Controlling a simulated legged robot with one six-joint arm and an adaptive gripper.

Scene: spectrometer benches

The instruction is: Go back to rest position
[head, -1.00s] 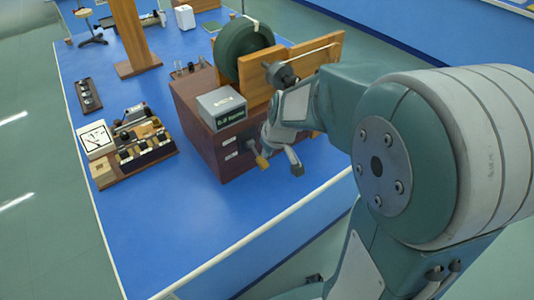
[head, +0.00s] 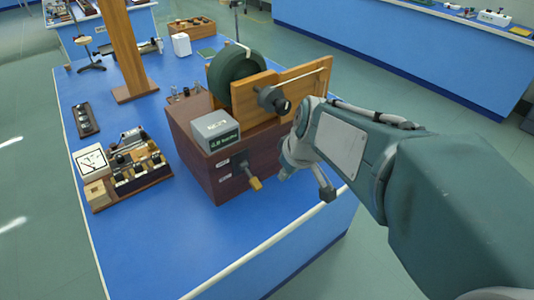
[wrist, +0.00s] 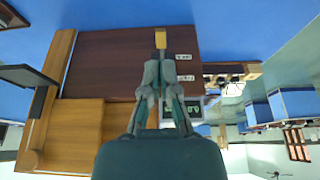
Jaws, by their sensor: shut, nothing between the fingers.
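My gripper (wrist: 161,72) is shut and empty, with its two fingers together in the wrist view. In the head view my gripper (head: 285,172) hangs just right of the front of a dark wooden box, partly hidden by my own wrist. A yellow-tipped lever (head: 254,183) sticks out of the box front, to the left of my gripper and apart from it. In the wrist view the lever's yellow tip (wrist: 160,38) shows just beyond my fingertips.
The wooden box (head: 210,170) carries a grey meter (head: 215,130), a dark green wheel (head: 236,70) and a wooden panel (head: 310,75). A switch board (head: 130,165) lies left on the blue bench (head: 150,240). Bare bench lies in front; floor is clear at right.

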